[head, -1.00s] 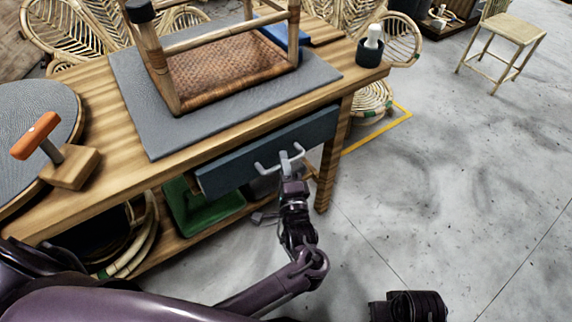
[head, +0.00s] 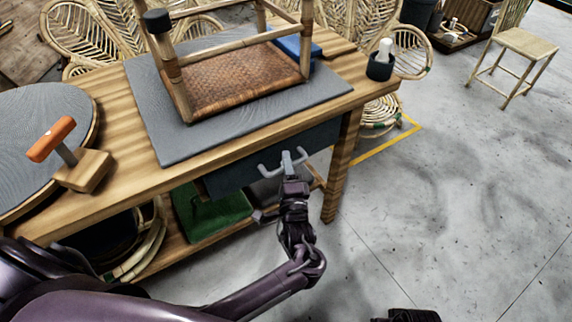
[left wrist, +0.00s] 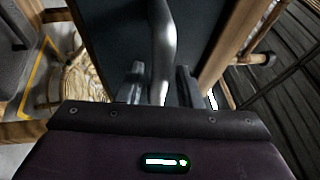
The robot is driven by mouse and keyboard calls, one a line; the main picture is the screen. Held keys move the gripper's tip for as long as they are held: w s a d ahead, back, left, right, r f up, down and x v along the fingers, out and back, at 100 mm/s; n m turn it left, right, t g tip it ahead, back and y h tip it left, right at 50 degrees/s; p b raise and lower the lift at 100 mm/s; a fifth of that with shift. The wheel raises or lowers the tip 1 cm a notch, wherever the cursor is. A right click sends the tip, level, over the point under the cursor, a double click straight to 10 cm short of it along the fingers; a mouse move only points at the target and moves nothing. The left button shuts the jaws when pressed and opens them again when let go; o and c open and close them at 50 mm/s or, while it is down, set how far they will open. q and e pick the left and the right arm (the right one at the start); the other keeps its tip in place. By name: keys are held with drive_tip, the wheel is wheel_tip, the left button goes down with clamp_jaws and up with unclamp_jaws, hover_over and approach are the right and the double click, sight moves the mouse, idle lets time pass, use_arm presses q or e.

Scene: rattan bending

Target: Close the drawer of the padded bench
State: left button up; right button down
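The padded bench (head: 350,95) has a wooden frame and a grey pad (head: 185,145) on top. Its dark blue-grey drawer (head: 235,177) sits under the front edge, its front close below the top. A pale grey bar handle (head: 268,168) is on the drawer front. My left gripper (head: 291,163) is at the handle. In the left wrist view the handle (left wrist: 163,45) passes between the two fingers of my left gripper (left wrist: 161,82), which look closed around it. A dark part of my right arm, likely the gripper (head: 408,315), shows at the bottom edge; its fingers are hidden.
A woven-seat rattan stool frame (head: 235,80) lies on the pad. An orange-handled tool (head: 82,168) stands on the left. A green bin (head: 215,212) is on the lower shelf. Open floor (head: 450,200) lies to the right, with a chair (head: 520,45) behind.

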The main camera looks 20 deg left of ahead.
use_arm(q)
drive_tip(key=shift+f, duration=0.15)
